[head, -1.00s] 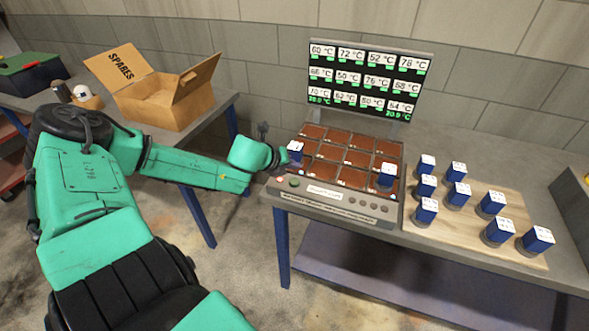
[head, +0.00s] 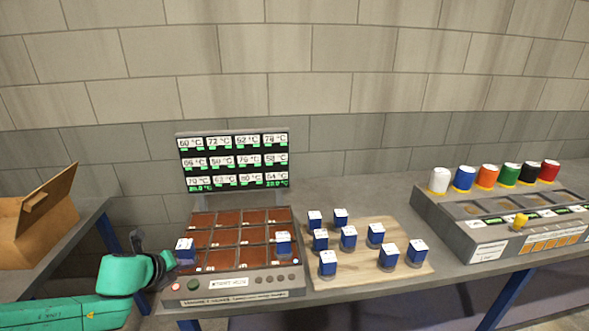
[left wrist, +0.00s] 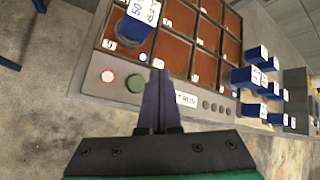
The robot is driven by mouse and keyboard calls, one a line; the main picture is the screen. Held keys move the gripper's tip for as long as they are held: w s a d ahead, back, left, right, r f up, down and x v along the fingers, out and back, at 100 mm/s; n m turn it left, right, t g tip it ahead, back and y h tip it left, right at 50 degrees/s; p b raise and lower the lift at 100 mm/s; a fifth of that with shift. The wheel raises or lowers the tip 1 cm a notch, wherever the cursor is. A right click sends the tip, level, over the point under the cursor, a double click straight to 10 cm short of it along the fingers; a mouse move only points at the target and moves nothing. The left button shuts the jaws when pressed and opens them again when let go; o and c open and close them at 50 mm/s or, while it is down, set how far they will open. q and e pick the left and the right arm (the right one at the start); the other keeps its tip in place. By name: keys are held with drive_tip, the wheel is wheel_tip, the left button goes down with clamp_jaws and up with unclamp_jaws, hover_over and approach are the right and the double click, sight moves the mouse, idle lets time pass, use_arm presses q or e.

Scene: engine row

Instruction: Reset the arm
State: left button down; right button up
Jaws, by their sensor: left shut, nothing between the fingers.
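My left arm comes in from the lower left of the head view, and its gripper (head: 168,262) is at the left front edge of the heater station (head: 240,283). In the left wrist view the gripper's fingers (left wrist: 159,88) are shut and empty, over the station's front panel near a lit red button (left wrist: 107,76) and a green button (left wrist: 135,84). A blue block with a white top (head: 185,250) stands on the front left pad, close to the fingers. Another blue block (head: 283,243) stands on a right pad. The right gripper is not in view.
A display (head: 235,160) with temperature readings stands behind the pads. Several blue blocks stand on a wooden board (head: 400,273) to the right. Farther right is a grey unit with coloured caps (head: 500,215). A cardboard box (head: 40,220) sits on the left table.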

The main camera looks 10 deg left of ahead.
use_arm(q)
drive_tip(key=s+d+f+n+g, duration=0.1)
drive_tip(key=s+d+f+n, duration=0.5)
drive_tip(key=d+f+n, duration=0.35)
drive_tip(key=s+d+n+g, duration=0.4)
drive_tip(key=s+d+n, duration=0.2)
drive_tip(key=s+n, duration=0.8)
wheel_tip(320, 180, down, 23)
drive_tip(key=g+b, duration=0.2)
drive_tip(key=s+a+f+g+b, duration=0.1)
drive_tip(key=s+a+f+b, duration=0.1)
drive_tip(key=s+f, duration=1.6)
drive_tip(key=shift+s+a+f+n, duration=0.35)
drive_tip(key=shift+a+f, duration=0.05)
drive_tip(key=shift+f, duration=0.05)
